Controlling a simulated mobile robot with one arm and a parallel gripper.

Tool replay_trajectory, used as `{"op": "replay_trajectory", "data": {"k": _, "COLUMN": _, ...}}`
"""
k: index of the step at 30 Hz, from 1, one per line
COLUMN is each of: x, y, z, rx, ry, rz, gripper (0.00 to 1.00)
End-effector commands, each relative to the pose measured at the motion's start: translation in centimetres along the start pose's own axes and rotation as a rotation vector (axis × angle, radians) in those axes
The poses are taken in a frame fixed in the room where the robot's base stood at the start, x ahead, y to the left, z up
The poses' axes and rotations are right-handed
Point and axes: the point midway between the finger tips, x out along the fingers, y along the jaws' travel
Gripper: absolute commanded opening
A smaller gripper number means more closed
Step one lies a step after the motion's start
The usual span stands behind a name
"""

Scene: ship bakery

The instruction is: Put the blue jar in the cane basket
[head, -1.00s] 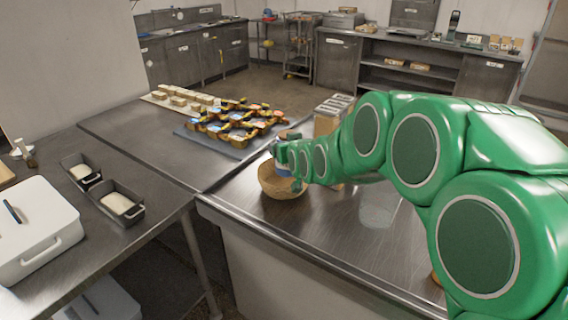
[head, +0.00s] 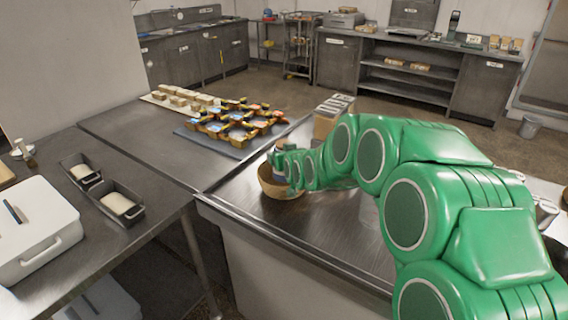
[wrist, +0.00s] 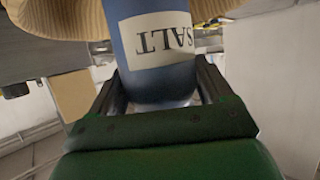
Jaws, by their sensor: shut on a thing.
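The blue jar (wrist: 150,75), with a white SALT label, is between the two fingers of my gripper (wrist: 163,88) in the wrist view. My gripper is shut on it. The tan, ribbed cane basket (wrist: 60,20) shows behind the jar. In the head view the round basket (head: 275,186) stands on the steel counter, and my green gripper (head: 281,164) is at its opening. My arm hides part of the basket and most of the jar there. I cannot tell whether the jar touches the basket's bottom.
A blue-grey tray (head: 222,146) of several pastries and a board (head: 160,103) of pale loaves lie farther back. A cardboard box (head: 325,122) stands behind my arm. Two dark loaf tins (head: 134,214) and a white lidded box (head: 50,235) are at left. The counter front is clear.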

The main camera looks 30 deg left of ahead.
Motion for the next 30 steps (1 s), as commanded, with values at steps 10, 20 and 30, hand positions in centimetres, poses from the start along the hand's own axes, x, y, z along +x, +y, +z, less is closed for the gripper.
{"op": "replay_trajectory", "data": {"k": 10, "x": 1.1, "y": 0.0, "z": 2.8, "rx": 0.000, "ry": 0.000, "rz": 0.000, "gripper": 0.21}}
{"op": "replay_trajectory", "data": {"k": 20, "x": 1.2, "y": 0.0, "z": 3.0, "rx": 0.000, "ry": -0.001, "rz": 0.000, "gripper": 0.84}}
{"op": "replay_trajectory", "data": {"k": 30, "x": 1.2, "y": 0.0, "z": 3.0, "rx": 0.000, "ry": -0.001, "rz": 0.000, "gripper": 1.00}}
